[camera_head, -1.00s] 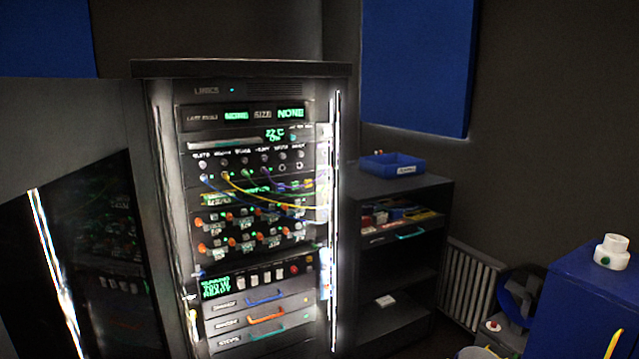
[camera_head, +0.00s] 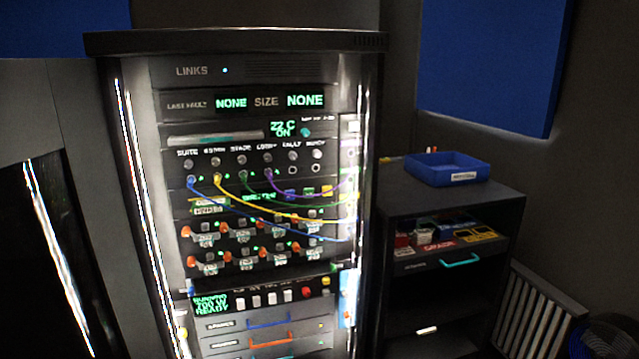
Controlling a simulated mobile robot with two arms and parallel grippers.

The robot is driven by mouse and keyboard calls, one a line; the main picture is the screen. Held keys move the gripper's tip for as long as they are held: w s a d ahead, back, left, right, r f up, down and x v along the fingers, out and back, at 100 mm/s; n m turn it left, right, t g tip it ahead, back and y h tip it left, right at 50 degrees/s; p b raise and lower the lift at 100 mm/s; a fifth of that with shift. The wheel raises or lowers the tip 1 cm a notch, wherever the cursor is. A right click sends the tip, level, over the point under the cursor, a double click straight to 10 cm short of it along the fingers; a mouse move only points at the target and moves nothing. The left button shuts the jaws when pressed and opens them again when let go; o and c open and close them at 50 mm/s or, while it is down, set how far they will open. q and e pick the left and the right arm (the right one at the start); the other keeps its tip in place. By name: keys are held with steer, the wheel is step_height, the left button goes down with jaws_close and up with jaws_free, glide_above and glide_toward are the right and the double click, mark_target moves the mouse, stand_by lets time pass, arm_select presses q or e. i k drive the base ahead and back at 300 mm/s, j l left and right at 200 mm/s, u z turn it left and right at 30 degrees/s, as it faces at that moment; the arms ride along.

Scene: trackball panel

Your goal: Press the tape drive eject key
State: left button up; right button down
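The equipment rack (camera_head: 112,47) stands upright left of centre in the head view. Its panels carry lit green displays (camera_head: 232,103), a row of jacks with blue, yellow and purple cables (camera_head: 230,200), and orange-handled switches. A grey slot-like bar (camera_head: 215,136) sits beside a "22 C ON" display (camera_head: 284,129). Small blue, green and yellow keys (camera_head: 308,191) sit at mid height on the right. A lower panel has white keys (camera_head: 256,299) and red ones. I cannot tell which key is the tape drive eject key. Neither of my grippers is in view.
A dark shelf unit (camera_head: 455,211) stands right of the rack, with a blue tray (camera_head: 447,168) on top and small boxes inside. A ribbed radiator (camera_head: 535,320) is at the lower right. Blue wall panels (camera_head: 490,60) hang behind.

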mark_target(325, 189)
steer(key=i+j+u, duration=0.1)
steer(key=i+j, duration=0.15)
steer(key=i, duration=0.15)
steer(key=i+j+u, duration=0.1)
steer(key=i, duration=0.35)
steer(key=i+j+u, duration=0.1)
steer(key=i+j, duration=0.15)
steer(key=i, duration=0.2)
